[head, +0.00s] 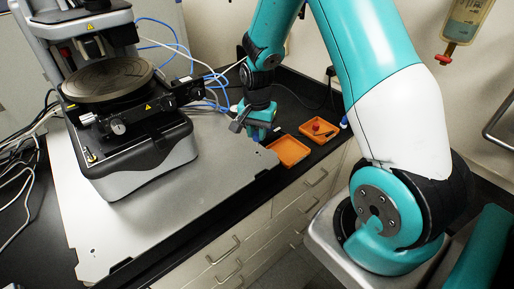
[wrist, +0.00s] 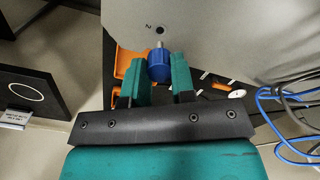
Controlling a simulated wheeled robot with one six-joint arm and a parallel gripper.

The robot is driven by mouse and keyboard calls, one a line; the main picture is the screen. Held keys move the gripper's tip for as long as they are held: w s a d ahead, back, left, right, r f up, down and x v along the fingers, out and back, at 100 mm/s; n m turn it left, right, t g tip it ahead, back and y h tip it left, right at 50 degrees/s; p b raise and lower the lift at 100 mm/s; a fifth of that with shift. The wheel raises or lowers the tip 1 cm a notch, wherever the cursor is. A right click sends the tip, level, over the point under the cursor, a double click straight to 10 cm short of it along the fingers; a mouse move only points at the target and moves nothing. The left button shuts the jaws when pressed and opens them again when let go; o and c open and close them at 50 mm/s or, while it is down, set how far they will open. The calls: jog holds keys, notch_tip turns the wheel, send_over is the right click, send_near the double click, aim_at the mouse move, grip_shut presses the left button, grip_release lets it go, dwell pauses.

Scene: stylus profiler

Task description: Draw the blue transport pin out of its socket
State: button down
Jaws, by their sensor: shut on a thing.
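The blue transport pin (wrist: 160,68) is a ribbed blue knob with a short metal tip, seen in the wrist view. My gripper (wrist: 163,72) is shut on the knob, with one teal finger on each side. The pin's metal tip shows beyond the knob, and a dark round hole (wrist: 159,30) marked with a small numeral lies in the grey plate just past it. The tip appears apart from the hole. In the head view my gripper (head: 257,131) hangs at the right edge of the grey plate (head: 215,165), and it mostly hides the pin there.
An empty orange tray (head: 289,151) lies on the black bench near my gripper. A second orange tray (head: 319,129) behind it holds a red-topped item and a dark one. The profiler (head: 125,125) stands left on the plate. Blue cables (head: 215,90) run behind my gripper.

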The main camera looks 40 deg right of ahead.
aim_at(257, 133)
jog(key=shift+r, duration=0.15)
dwell(0.3)
notch_tip(257, 133, up, 5)
jog(key=p, duration=0.4)
jog(key=shift+s, duration=0.1)
dwell(0.4)
